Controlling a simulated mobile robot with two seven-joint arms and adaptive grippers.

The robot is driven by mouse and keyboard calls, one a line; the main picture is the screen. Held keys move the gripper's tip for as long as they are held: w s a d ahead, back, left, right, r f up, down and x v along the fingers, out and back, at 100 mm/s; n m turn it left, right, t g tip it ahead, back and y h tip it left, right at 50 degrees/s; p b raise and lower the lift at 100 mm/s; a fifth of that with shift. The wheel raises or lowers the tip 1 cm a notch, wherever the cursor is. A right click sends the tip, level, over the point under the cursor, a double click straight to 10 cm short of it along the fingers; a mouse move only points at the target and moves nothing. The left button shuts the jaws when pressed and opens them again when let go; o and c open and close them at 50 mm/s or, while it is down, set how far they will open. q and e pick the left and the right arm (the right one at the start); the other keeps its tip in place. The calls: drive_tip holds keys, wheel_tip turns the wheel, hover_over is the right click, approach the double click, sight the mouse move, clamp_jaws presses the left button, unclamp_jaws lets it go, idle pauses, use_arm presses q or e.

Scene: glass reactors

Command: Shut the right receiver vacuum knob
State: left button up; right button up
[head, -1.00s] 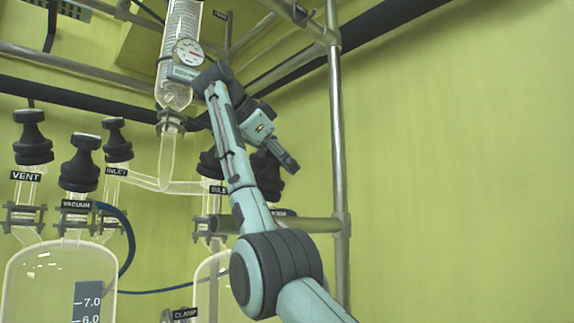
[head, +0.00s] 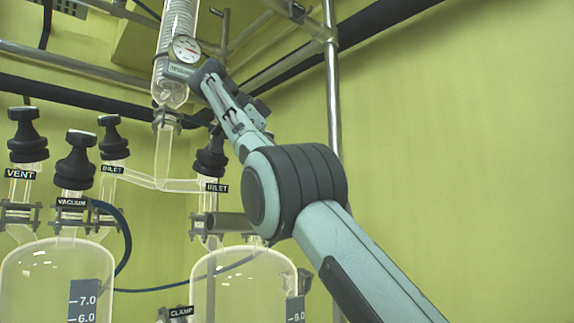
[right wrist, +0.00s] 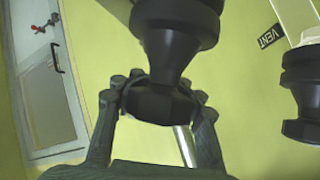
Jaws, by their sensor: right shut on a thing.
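My right gripper (right wrist: 155,100) shows in the right wrist view, its dark fingers on both sides of the cap of a black knob (right wrist: 172,45), shut on it. The knob's own label is not visible, so its name cannot be read; it fits the right receiver vacuum knob. In the head view my right arm covers this knob and the gripper. The right receiver (head: 235,290) is a clear glass vessel, partly behind my arm. Its inlet knob (head: 210,160) shows left of the arm. My left gripper is not in view.
The left receiver (head: 45,285) carries several black knobs.

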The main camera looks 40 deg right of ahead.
drive_tip(key=o, duration=1.4)
drive_tip(key=shift+s, duration=0.1)
